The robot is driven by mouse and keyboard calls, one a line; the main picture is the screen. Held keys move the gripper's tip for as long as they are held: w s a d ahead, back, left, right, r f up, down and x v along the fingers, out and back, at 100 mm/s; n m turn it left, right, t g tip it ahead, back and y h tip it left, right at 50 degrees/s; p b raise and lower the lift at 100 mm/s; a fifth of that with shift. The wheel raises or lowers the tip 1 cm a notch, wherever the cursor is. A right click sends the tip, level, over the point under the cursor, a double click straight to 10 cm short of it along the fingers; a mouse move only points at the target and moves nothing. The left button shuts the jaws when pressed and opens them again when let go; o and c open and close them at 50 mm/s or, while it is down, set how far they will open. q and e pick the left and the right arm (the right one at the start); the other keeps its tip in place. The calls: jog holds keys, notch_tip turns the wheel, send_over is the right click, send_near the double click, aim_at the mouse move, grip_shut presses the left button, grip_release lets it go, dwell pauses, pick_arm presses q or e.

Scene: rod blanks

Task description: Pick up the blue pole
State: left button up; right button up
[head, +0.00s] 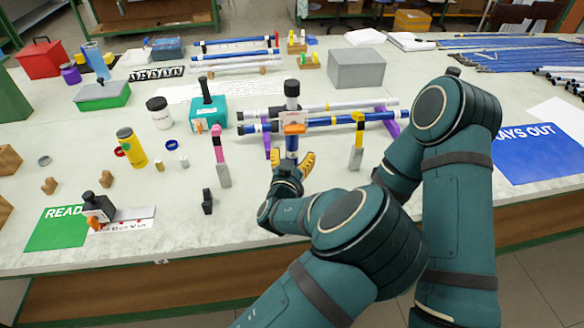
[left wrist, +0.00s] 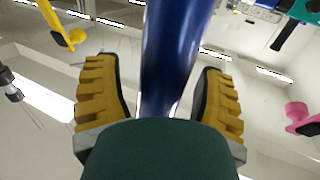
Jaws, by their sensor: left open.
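An upright blue pole (head: 291,146) with a black cap stands near the middle of the table, an orange clip and pale label across it. A blue pole (head: 340,121) lies level behind the clip, crossing toward the purple supports. My left gripper (head: 292,166) is open, its yellow ribbed fingers low at the upright pole. In the left wrist view the blue pole (left wrist: 170,55) runs between the two fingers of the gripper (left wrist: 160,90), with gaps showing on both sides. The pole's lower end is hidden there by the green palm. My right gripper is not in view.
A pink clamp (head: 221,160) stands left of the gripper and a yellow-and-grey clamp (head: 357,142) stands right. A teal box (head: 209,113) and grey box (head: 356,69) stand farther back. Several rods (head: 515,55) lie at the back right.

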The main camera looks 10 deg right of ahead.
pick_arm(q)
grip_shut()
dwell(0.5)
notch_tip(320, 180, up, 10)
jog(key=p, duration=0.2)
dwell(0.4)
